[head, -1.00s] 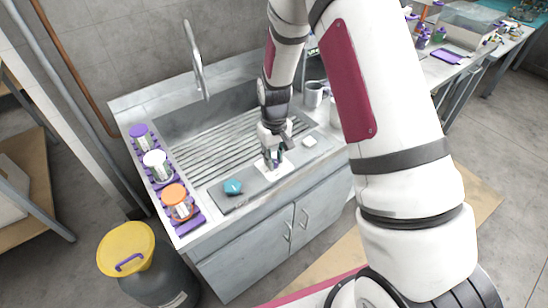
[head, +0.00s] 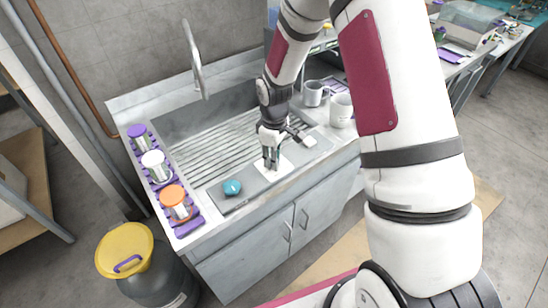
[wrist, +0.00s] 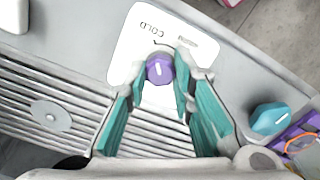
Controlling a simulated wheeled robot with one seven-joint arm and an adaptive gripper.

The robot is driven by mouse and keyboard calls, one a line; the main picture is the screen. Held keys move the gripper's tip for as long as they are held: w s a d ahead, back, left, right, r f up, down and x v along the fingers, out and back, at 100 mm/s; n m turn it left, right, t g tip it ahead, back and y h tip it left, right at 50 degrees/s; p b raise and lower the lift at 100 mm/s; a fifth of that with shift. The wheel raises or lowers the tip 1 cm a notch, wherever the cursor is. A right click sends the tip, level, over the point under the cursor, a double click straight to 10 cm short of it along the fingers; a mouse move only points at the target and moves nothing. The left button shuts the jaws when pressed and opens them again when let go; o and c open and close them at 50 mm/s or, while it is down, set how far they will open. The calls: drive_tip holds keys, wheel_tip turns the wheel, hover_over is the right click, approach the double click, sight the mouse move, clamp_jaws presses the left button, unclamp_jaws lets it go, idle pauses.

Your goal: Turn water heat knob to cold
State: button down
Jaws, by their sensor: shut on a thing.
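A purple knob (wrist: 160,69) with a white line sits on a white plate (wrist: 129,50) on the sink edge. The line points roughly toward the top of the wrist view, near a small mark. The plate's "COLD" label appears upside down above the knob, with a second, unreadable label to its right. My gripper (wrist: 161,65) has its teal-sided fingers on either side of the knob and is shut on it. In the head view my gripper (head: 271,162) reaches down to the plate (head: 285,173) and hides the knob.
A teal knob (head: 232,187) sits on the counter to the left; it also shows in the wrist view (wrist: 268,118). The sink basin (head: 215,130) lies behind. Canisters in purple holders (head: 176,200) line the left edge. Mugs (head: 341,110) stand to the right.

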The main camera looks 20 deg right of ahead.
idle(0.3)
drive_tip(key=c, duration=1.4)
unclamp_jaws()
drive_tip(key=shift+o, duration=0.2)
wheel_tip(320, 180, up, 12)
drive_tip(key=s+r+m+t, duration=0.1)
drive_tip(key=s+r+m, duration=0.1)
drive_tip(key=s+r, duration=0.45)
drive_tip(key=s+r+m+t, duration=0.2)
drive_tip(key=s+r, duration=0.1)
drive_tip(key=r, duration=0.7)
drive_tip(key=s+r+m+t, duration=0.1)
drive_tip(key=s+r+m, duration=0.1)
drive_tip(key=s, duration=0.5)
drive_tip(key=s+r+m+t, duration=0.1)
drive_tip(key=s+r+m, duration=0.1)
drive_tip(key=s, duration=0.6)
drive_tip(key=shift+s+r+m+t, duration=0.3)
drive_tip(key=shift+r+m, duration=0.1)
drive_tip(key=shift+r, duration=0.5)
